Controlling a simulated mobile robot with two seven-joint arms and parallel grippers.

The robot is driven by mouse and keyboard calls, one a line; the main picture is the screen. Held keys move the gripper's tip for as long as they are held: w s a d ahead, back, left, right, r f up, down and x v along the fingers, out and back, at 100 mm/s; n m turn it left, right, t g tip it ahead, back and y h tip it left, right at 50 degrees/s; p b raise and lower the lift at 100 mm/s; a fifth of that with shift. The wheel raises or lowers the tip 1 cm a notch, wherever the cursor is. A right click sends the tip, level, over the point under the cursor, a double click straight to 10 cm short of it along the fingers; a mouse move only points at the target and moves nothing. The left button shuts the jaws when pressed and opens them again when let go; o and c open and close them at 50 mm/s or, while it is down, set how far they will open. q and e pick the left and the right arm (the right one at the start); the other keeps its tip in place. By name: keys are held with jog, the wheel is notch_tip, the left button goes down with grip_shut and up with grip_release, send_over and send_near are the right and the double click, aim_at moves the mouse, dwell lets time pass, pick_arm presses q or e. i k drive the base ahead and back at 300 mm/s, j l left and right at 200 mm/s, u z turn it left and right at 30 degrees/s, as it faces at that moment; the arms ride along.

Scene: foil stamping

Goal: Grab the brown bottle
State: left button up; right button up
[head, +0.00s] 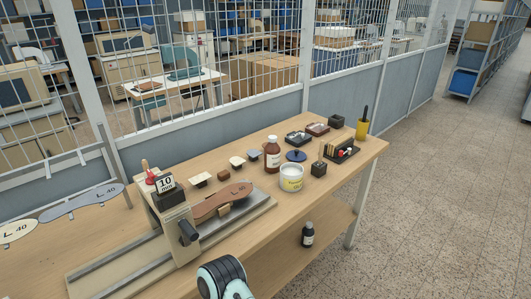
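The brown bottle (272,157) stands upright on the wooden workbench (135,225), toward its back edge. It has a dark brown body, a white cap and a pale label. A white tub (291,178) with a yellow label stands close in front of it, to the right. Neither gripper is in view. Only a rounded black and light-blue part of one of my arms shows at the bottom edge, well short of the bottle.
A dark bottle (308,235) sits on the lower shelf. A mesh fence (270,45) runs behind.

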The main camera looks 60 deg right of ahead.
aim_at(272, 149)
jog(key=k+l+u, duration=0.1)
jog(key=l, duration=0.25)
jog(key=k+l+u, duration=0.1)
jog(key=l, duration=0.2)
jog(key=k+l+u, duration=0.1)
jog(key=k+l, duration=0.2)
jog(key=l, duration=0.2)
jog(key=k+l, duration=0.2)
jog(key=l, duration=0.2)
jog(key=k+l+u, duration=0.1)
jog(key=l, duration=0.3)
jog(key=k, duration=0.1)
